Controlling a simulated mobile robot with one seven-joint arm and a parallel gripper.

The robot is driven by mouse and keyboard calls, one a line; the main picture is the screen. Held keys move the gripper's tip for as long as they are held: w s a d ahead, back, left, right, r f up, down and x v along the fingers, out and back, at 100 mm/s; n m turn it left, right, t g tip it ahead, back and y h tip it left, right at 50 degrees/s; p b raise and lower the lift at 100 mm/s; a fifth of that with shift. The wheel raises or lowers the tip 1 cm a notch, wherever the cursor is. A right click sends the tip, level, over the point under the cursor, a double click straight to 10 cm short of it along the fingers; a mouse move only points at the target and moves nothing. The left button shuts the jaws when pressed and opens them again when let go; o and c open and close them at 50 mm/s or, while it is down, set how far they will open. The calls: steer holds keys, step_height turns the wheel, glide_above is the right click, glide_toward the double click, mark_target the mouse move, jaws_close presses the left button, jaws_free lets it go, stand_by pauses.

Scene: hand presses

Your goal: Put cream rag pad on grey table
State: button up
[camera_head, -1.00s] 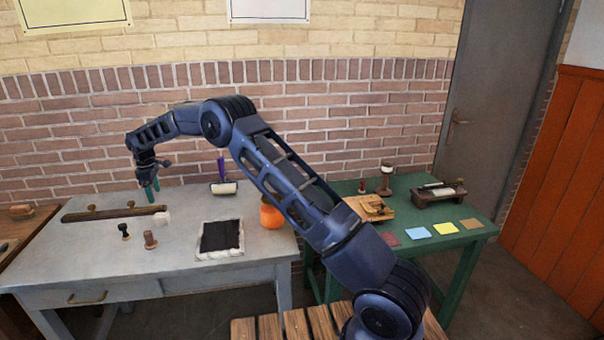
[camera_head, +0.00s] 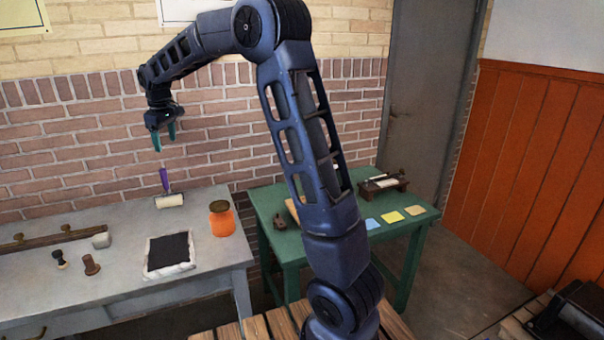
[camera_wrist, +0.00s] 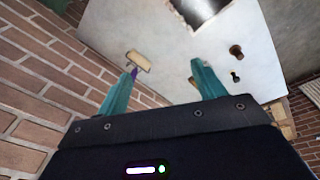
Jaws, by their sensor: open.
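My gripper (camera_head: 164,138) is open and empty, raised in front of the brick wall, above the back of the grey table (camera_head: 120,282). Its teal fingers stand apart in the wrist view (camera_wrist: 164,72), with the grey table (camera_wrist: 175,50) below. I cannot tell for sure which thing is the cream rag pad. A small pale block (camera_head: 101,240) lies on the grey table beside the long dark wooden bar. My arm covers part of the green table (camera_head: 275,205).
On the grey table are a purple-handled roller (camera_head: 168,199), a black slab with a pale border (camera_head: 169,252), an orange jar (camera_head: 221,219) and two small dark knobs. Blue, yellow (camera_head: 391,216) and tan squares lie on the green table, near a small wooden device (camera_head: 385,182).

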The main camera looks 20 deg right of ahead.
steer(key=s+d+r+m+t, duration=0.1)
steer(key=s+d+r+m, duration=0.2)
steer(key=s+d, duration=0.7)
steer(key=s+d+r+m+t, duration=0.1)
steer(key=s+d+r+m, duration=0.2)
steer(key=s+d, duration=0.75)
steer(key=s+d+f+m, duration=0.2)
steer(key=s+d, duration=0.4)
steer(key=s, duration=0.3)
steer(key=s+d+f+m+t, duration=0.1)
steer(key=s+d+f+m, duration=0.2)
steer(key=s+d+f, duration=0.2)
steer(key=s+d, duration=0.2)
steer(key=s, duration=0.2)
steer(key=shift+f+h, duration=0.25)
steer(key=shift+h, duration=0.05)
steer(key=shift+s+d, duration=0.1)
